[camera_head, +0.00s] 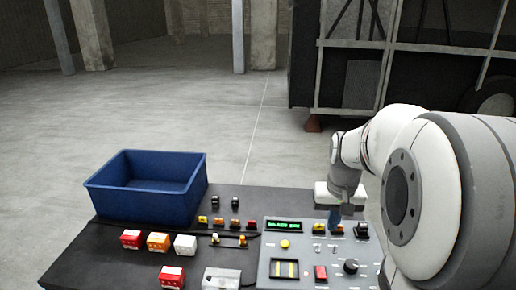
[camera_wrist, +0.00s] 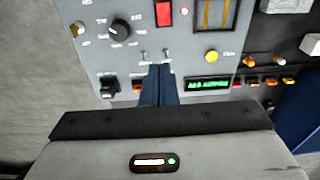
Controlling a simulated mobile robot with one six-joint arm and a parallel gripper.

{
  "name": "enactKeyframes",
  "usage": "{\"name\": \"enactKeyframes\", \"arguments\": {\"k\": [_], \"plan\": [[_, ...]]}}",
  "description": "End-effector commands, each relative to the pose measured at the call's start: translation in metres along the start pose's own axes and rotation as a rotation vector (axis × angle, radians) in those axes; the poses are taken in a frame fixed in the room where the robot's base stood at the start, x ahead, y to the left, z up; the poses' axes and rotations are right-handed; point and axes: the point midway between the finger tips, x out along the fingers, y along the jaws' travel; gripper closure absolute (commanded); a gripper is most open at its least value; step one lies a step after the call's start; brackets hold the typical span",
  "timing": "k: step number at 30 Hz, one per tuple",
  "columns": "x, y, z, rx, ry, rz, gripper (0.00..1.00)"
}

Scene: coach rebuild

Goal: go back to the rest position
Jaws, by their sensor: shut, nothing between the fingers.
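My gripper (camera_head: 335,222) is at the back right part of the grey control panel (camera_head: 262,270), pointing down at it. In the wrist view my gripper (camera_wrist: 158,70) shows its blue fingers together, with nothing between them. The fingertips are close to two small toggle switches (camera_wrist: 144,56); I cannot tell whether they touch. The panel carries a lit green display (camera_head: 284,226), a yellow button (camera_head: 285,244), a red switch (camera_head: 321,272) and a black knob (camera_head: 351,266). My arm hides the panel's right side in the head view.
A blue bin (camera_head: 150,190), empty as far as I see, stands at the back left of the dark table (camera_head: 110,262). Red, orange and white blocks (camera_head: 158,242) and several small switches lie between bin and panel. A large coach body (camera_head: 345,85) stands behind on open concrete floor.

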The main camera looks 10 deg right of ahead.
Motion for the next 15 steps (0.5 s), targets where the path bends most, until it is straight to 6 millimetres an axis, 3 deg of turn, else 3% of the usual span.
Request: {"name": "enactKeyframes", "arguments": {"k": [5, 9, 15], "plan": [[-0.014, -0.027, 0.029, -0.057, 0.042, -0.003, 1.00], [-0.027, -0.057, 0.074, -0.135, 0.100, -0.013, 1.00], [-0.029, -0.083, 0.131, -0.228, 0.167, -0.034, 1.00]]}}
